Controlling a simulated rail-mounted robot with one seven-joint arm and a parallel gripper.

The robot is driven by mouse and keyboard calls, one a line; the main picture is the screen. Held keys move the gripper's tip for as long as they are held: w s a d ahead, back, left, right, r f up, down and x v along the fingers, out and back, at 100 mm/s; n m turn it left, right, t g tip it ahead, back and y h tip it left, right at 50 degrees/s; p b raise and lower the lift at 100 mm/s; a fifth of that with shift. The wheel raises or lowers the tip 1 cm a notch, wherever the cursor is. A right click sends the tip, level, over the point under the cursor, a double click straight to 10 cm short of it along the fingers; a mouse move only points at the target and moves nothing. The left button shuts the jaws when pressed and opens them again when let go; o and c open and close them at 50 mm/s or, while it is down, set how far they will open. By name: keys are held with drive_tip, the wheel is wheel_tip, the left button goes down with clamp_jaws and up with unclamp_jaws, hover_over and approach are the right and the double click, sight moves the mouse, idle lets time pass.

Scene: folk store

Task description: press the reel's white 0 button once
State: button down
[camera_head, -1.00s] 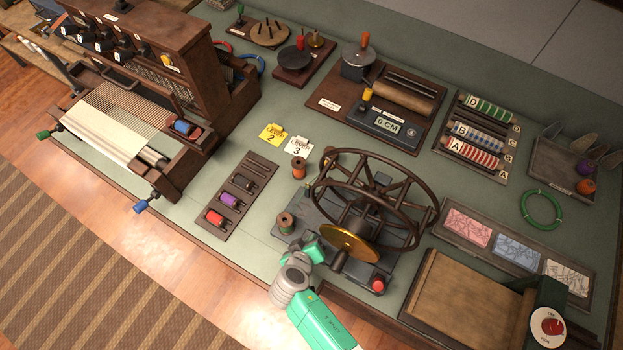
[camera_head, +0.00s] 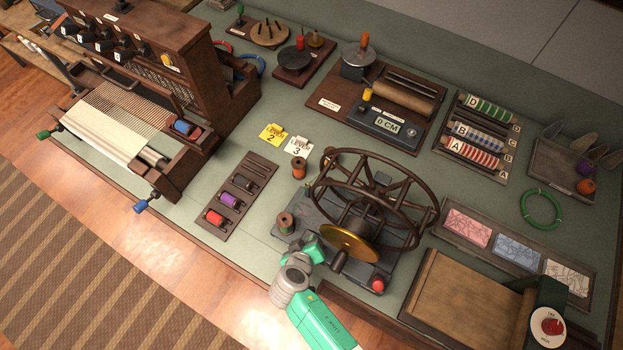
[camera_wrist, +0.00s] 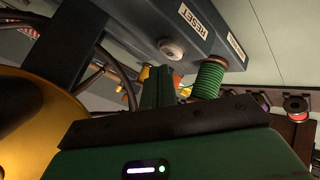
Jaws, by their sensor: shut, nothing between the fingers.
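The reel is a dark spoked wheel (camera_head: 335,190) with a brass disc (camera_head: 349,243) on a grey base (camera_head: 308,205), at the bench's front edge. A small round white button (camera_wrist: 172,49) shows on a grey face in the wrist view, beside a RESET label (camera_wrist: 193,21); I cannot read a 0 on it. My gripper (camera_head: 314,251) is low beside the reel base, left of the brass disc. In the wrist view my shut, empty fingers (camera_wrist: 157,85) point toward the grey face, just below the button in the picture. I cannot tell whether they touch. The head view does not show the button clearly.
A green-wound spool (camera_wrist: 208,80) stands close right of my fingers in the wrist view. A red knob (camera_head: 378,284) sits on the reel's front right. A spool rack (camera_head: 222,219) lies to the left. Bare bench (camera_head: 262,243) lies between rack and reel.

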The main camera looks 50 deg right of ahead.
drive_tip(key=shift+f, duration=0.15)
drive_tip(key=shift+f+b, duration=0.3)
drive_tip(key=shift+b, duration=0.15)
drive_tip(key=shift+f+b, duration=0.5)
idle(0.3)
drive_tip(key=shift+r, duration=0.1)
drive_tip(key=shift+r+p, duration=0.8)
drive_tip(key=shift+r, duration=0.1)
wheel_tip(320, 180, up, 5)
drive_tip(key=p, duration=0.4)
idle(0.8)
